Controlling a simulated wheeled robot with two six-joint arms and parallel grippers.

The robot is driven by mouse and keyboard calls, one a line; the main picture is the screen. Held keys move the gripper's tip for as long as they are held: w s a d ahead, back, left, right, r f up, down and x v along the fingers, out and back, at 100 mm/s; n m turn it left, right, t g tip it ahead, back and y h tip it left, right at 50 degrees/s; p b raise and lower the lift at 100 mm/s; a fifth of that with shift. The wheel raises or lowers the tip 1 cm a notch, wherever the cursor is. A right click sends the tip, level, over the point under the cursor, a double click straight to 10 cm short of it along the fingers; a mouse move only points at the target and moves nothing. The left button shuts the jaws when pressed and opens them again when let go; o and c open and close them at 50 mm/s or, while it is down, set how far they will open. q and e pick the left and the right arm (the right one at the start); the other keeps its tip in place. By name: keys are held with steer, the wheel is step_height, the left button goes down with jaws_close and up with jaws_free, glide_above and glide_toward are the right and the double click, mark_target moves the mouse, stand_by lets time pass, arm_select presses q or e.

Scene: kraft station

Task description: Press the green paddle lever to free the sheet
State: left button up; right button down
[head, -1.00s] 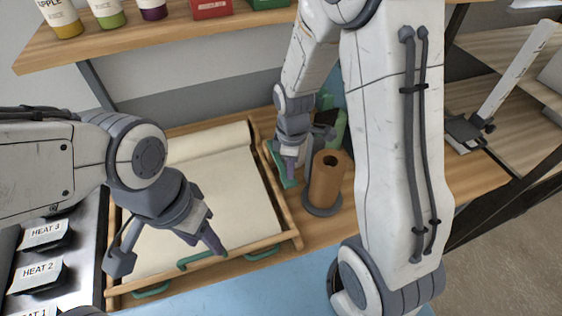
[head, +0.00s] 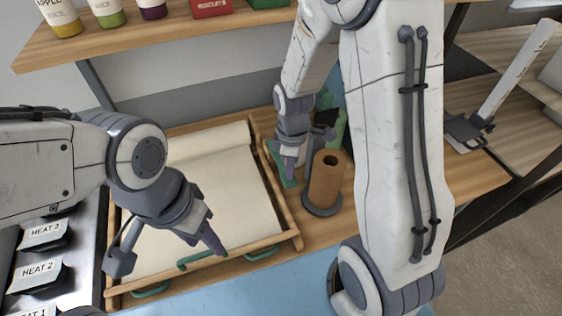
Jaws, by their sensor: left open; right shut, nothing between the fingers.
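A wooden-framed tray (head: 278,188) holds a cream paper sheet (head: 215,190), with a roll of the paper at its back. A green paddle lever (head: 290,183) shows at the tray's right side, partly hidden by my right gripper. My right gripper (head: 289,174) is shut and empty, pointing down at the green paddle. I cannot tell whether its tips touch it. My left gripper (head: 214,246) is open and empty, over the front part of the sheet near a green bar (head: 195,260) on the tray's front rail.
A brown roll on a grey-based stand (head: 324,182) stands just right of my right gripper. Labelled heat boxes (head: 40,275) lie at the left. A shelf (head: 165,35) with bottles and boxes runs above the back. More green handles (head: 262,252) sit on the tray's front.

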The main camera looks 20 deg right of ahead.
steer(key=shift+f+b, duration=2.3)
steer(key=shift+f, duration=0.95)
step_height(320, 180, up, 11)
steer(key=p, duration=1)
steer(key=shift+r, duration=0.15)
steer(key=s+a+r+m+b, duration=0.2)
steer(key=s+a+b, duration=0.2)
steer(key=s, duration=0.5)
steer(key=s+a+r+m+y+b, duration=0.1)
steer(key=s+a+r+m+b, duration=0.1)
steer(key=s+a, duration=0.6)
steer(key=s+m+b, duration=0.1)
steer(key=b, duration=0.1)
steer(key=shift+a+r+b, duration=0.15)
steer(key=shift+r+b, duration=0.15)
steer(key=shift+r, duration=0.05)
